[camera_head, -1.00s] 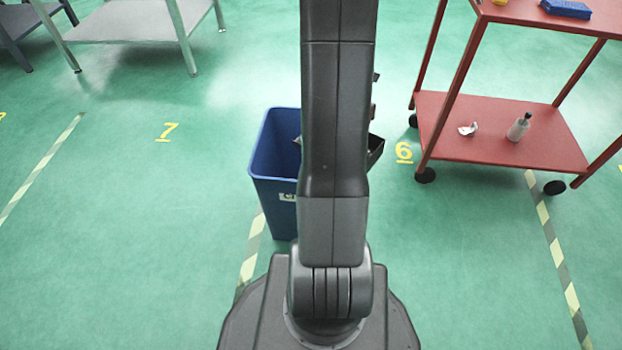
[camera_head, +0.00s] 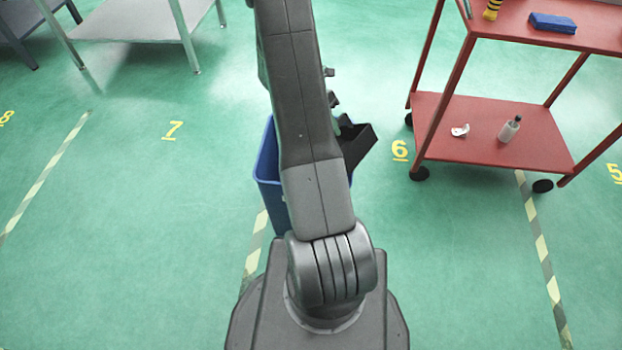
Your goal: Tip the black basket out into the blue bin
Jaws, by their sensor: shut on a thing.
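The blue bin (camera_head: 267,165) stands on the green floor, its middle and right side largely hidden behind my arm. The black basket (camera_head: 359,147) shows to the right of my arm, at the bin's right side, and is tilted. Its left part is hidden, so I cannot tell what is in it or whether it touches the bin's rim. My gripper (camera_head: 345,121) shows only in small part beside the arm, at the basket's upper edge, and is shut on the basket.
A grey table (camera_head: 125,20) stands at the back left. The floor left of the bin is clear.

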